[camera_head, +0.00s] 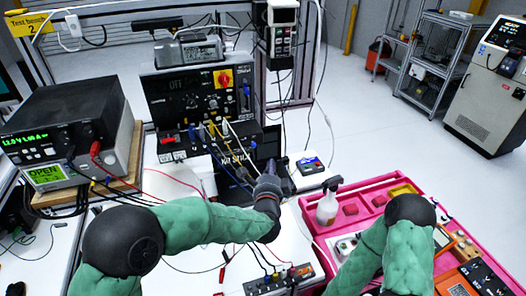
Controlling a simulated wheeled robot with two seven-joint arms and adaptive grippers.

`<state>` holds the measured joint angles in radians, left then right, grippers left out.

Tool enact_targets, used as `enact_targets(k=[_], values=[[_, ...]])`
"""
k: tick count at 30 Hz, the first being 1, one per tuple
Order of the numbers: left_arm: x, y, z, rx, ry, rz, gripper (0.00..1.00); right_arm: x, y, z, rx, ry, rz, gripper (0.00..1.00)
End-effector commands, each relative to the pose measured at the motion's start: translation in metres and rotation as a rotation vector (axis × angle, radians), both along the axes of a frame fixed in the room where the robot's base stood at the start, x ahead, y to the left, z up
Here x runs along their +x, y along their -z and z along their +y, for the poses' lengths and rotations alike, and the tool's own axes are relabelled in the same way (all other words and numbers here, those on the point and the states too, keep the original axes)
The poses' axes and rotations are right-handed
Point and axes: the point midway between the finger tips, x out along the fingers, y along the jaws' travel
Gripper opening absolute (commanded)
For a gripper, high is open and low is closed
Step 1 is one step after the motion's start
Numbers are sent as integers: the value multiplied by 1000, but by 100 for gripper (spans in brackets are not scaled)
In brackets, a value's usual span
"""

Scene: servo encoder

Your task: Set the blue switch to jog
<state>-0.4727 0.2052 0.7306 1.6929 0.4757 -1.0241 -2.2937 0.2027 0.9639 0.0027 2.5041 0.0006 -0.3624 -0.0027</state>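The black test panel (200,95) stands upright at the back centre, with knobs, a display, a red-and-yellow switch and plugged cables on its front. A small blue part (246,91) shows at the panel's right side; it may be the blue switch, but its setting and labels are too small to read. My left gripper (271,166) is in front of and below the panel's right side, apart from the blue part, seen from behind. Its fingers are dark against dark equipment, so their opening is unclear.
A power supply (65,122) stands on a wooden board at left. A white spray bottle (327,208) and a pink tray (374,190) are at right. A terminal block (280,281) lies in front. Loose cables cross the bench and hang below the panel.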

Motion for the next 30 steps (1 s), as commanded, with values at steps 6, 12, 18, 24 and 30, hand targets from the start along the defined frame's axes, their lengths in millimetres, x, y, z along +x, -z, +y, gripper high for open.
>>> enact_targets(k=[6,12,18,24,30], values=[[0,5,0,2,-1,-2,0,1,6,0,0,0,-1,48],[0,5,0,1,-1,-2,0,1,6,0,0,0,-1,48],[6,6,0,1,-1,-1,0,1,7,0,0,1,-2,48],[33,8,-3,-1,-3,-2,0,1,10,0,0,0,-1,48],[67,11,-6,0,-2,0,0,1,14,0,0,0,-1,48]])
